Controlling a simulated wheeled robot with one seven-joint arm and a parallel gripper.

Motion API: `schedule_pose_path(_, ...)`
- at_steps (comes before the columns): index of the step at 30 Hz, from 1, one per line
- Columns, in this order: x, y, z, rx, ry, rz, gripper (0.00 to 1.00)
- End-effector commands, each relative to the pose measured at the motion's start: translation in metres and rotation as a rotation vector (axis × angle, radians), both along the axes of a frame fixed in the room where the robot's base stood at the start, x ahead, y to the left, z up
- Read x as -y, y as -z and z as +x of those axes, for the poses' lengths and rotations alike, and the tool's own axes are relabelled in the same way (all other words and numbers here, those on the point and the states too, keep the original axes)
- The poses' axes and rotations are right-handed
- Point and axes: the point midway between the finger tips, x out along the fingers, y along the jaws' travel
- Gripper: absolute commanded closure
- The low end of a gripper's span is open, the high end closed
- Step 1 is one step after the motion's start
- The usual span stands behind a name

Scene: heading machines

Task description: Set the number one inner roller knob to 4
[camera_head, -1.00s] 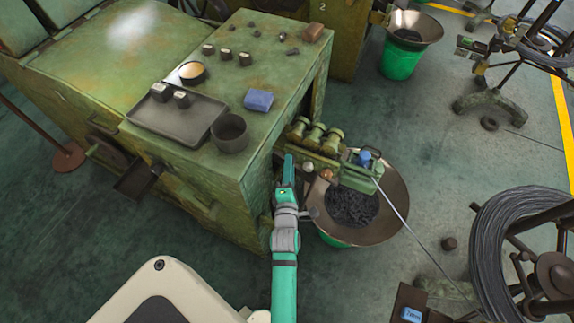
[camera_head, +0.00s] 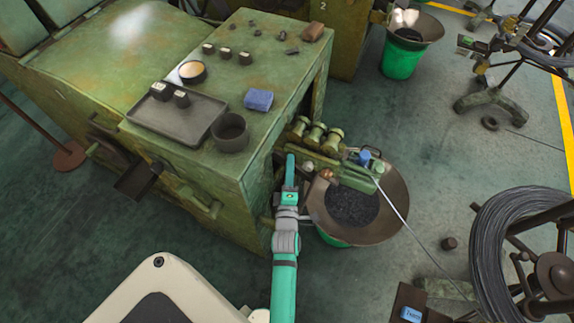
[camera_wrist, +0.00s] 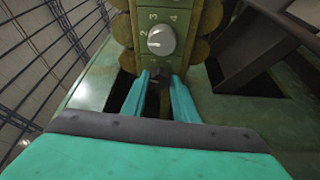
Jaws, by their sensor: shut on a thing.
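My gripper (camera_head: 291,160) is at the near side of the green roller block (camera_head: 325,166) on the machine's front. In the wrist view its two teal fingers (camera_wrist: 160,80) are closed on a small dark knob (camera_wrist: 158,76), which they mostly hide. Its pointer and setting cannot be read. Just beyond the fingertips a round silver knob (camera_wrist: 161,40) sits on a green dial plate marked with numbers, including 3 and 4. A silver knob (camera_head: 308,168) and a copper-coloured knob (camera_head: 326,174) show on the block in the head view.
Brass rollers (camera_head: 316,133) line the block. A wide bowl (camera_head: 390,205) of dark parts stands below it. A wire runs right to a coil (camera_head: 495,240). The green machine cabinet (camera_head: 225,190) is close on the left.

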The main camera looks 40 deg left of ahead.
Motion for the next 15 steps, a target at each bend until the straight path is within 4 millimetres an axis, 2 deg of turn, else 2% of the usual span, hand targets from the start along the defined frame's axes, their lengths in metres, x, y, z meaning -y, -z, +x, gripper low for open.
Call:
schedule_pose_path(1,-0.0011,0.0001,-0.0003,0.0,-0.001,0.001,0.96)
schedule_pose_path(2,-0.0007,0.0,-0.0001,-0.001,0.0,0.001,0.71)
schedule_pose_path(4,0.0006,0.0001,0.0005,-0.001,0.002,0.001,0.55)
schedule_pose_path(15,-0.0008,-0.0037,-0.0007,0.0,-0.001,0.001,0.55)
